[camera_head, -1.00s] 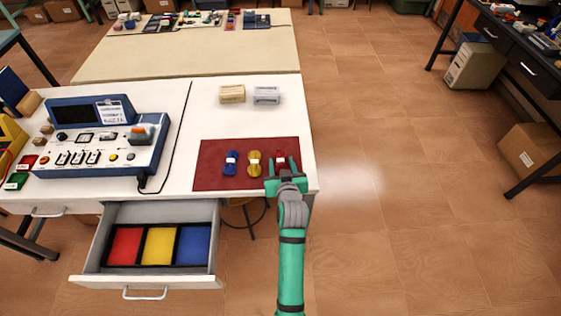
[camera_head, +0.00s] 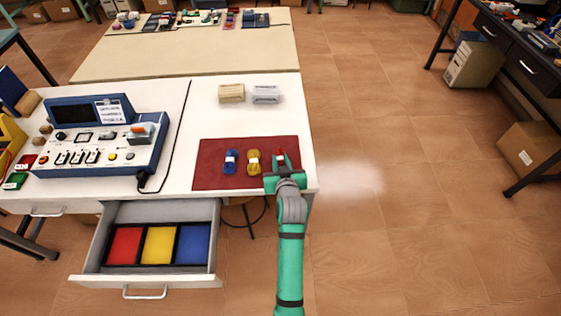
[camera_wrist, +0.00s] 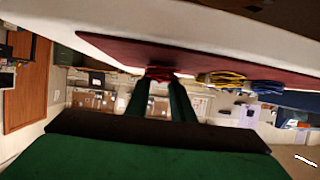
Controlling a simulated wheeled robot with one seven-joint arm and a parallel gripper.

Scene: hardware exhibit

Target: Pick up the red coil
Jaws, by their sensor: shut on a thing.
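The red coil (camera_head: 280,154) is at the right end of the dark red mat (camera_head: 210,176), partly hidden behind my gripper (camera_head: 284,172). In the wrist view the red coil (camera_wrist: 159,74) sits between the tips of my two green fingers, and my gripper (camera_wrist: 160,80) is shut on it. The coil is at the mat; I cannot tell whether it is clear of the surface. A yellow coil (camera_head: 253,161) and a blue coil (camera_head: 231,161) with white bands lie to its left on the mat.
An open drawer (camera_head: 150,281) with red, yellow and blue compartments juts out at the front left. A blue control panel (camera_head: 100,140) stands on the left of the white table (camera_head: 225,127). Two small boxes (camera_head: 231,93) (camera_head: 266,94) stand behind the mat.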

